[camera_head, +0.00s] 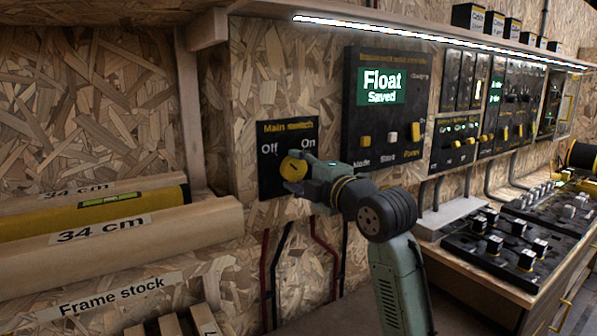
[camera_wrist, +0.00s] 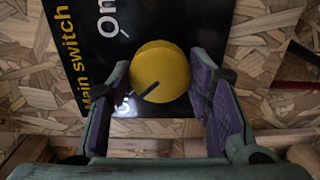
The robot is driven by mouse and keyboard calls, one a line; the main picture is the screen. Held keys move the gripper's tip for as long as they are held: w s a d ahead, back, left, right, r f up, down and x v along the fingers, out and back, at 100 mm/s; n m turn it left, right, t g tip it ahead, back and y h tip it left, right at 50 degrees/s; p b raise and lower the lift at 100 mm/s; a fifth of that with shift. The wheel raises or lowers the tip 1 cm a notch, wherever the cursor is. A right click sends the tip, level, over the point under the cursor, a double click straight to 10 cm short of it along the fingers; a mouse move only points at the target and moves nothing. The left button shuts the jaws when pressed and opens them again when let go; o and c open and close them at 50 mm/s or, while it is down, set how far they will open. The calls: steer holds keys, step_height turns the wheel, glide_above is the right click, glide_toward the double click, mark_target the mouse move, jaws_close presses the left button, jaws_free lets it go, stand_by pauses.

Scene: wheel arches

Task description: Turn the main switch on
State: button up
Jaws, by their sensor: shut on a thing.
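The main switch panel (camera_head: 268,186) is a black plate on the chipboard wall, labelled "Main switch" with "Off" at upper left and "On" at upper right. Its round yellow knob (camera_head: 292,169) sits below the labels. In the wrist view the knob (camera_wrist: 163,70) lies between my fingers, and its dark pointer line runs toward the partly hidden "Off" lettering. My gripper (camera_head: 297,170) reaches in from the right and is shut on the knob. It also shows in the wrist view (camera_wrist: 160,88), with a purple-padded finger on each side of the knob.
A larger black panel with a display (camera_head: 381,86) reading "Float Saved" is just right of the switch. Wooden frame stock (camera_head: 130,246) and a yellow level (camera_head: 70,219) lie on the left. A lit shelf edge (camera_head: 420,34) runs above. Red and black cables hang below.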

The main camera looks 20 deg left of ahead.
steer(key=shift+c, duration=1.4)
steer(key=m, duration=0.4)
steer(key=shift+m+p, duration=0.4)
steer(key=m+p, duration=0.1)
steer(key=m, duration=0.2)
steer(key=shift+m, duration=0.3)
steer(key=m+p, duration=0.1)
steer(key=m, duration=0.3)
steer(key=shift+r+m+p, duration=0.1)
steer(key=shift+m+p, duration=0.2)
steer(key=shift+p, duration=0.1)
steer(key=m+p, duration=0.2)
steer(key=m, duration=0.2)
steer(key=shift+m, duration=0.4)
